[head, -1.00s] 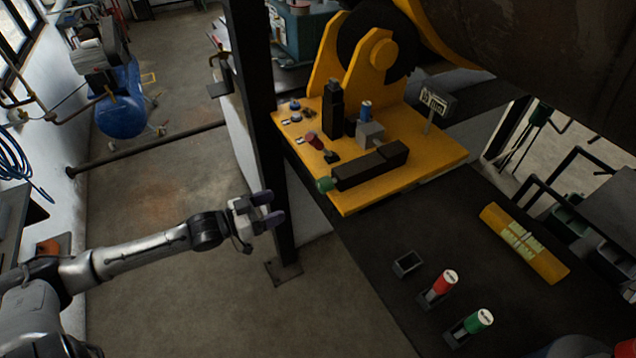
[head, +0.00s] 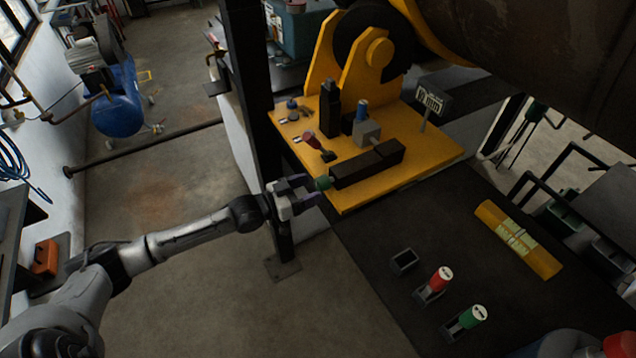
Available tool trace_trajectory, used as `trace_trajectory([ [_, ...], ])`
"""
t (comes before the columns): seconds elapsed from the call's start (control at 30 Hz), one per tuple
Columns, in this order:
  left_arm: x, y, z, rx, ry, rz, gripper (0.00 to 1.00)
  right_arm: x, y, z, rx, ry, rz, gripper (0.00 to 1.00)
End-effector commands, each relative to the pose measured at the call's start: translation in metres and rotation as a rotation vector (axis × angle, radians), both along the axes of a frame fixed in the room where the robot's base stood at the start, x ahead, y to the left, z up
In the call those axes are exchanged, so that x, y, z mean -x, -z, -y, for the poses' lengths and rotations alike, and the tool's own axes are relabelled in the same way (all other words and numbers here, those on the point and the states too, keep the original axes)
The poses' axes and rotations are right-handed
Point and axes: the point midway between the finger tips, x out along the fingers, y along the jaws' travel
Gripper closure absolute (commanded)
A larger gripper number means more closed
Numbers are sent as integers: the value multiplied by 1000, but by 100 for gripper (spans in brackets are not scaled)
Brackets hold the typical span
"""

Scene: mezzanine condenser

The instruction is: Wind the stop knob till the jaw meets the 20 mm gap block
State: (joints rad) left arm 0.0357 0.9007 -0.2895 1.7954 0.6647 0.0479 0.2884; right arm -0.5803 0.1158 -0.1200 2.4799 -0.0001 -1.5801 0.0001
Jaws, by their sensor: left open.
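The green knob (head: 323,183), likely the stop knob, sits on the left end of a long dark bar (head: 368,164) on the yellow base plate (head: 425,165). My left gripper (head: 312,190) is open, its dark fingertips beside the knob's left side; I cannot tell whether they touch it. A grey block (head: 367,133) with a blue top (head: 362,108) stands behind the bar. I cannot tell whether it is the gap block or part of the jaw, and any gap there is too small to judge. My right gripper is not in view.
A red-knobbed lever (head: 310,138) stands just behind the green knob. A dark post (head: 250,110) rises behind my left arm. Red (head: 439,277) and green (head: 472,316) capped cylinders stand in holders on the dark bench, near an empty holder (head: 404,261) and a yellow labelled piece (head: 518,240).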

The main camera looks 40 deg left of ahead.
Motion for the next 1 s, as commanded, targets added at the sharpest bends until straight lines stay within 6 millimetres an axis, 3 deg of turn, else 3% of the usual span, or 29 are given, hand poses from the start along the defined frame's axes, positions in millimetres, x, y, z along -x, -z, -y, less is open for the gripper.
trace_trajectory([
  [0.3, -26, -1, 10, 0, 0, 1, 31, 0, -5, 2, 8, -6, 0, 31],
  [0.77, -31, 0, 12, -1, 0, -1, 31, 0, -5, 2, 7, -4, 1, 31],
  [1.0, -31, 0, 12, -1, 0, -1, 51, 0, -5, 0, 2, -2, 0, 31],
])
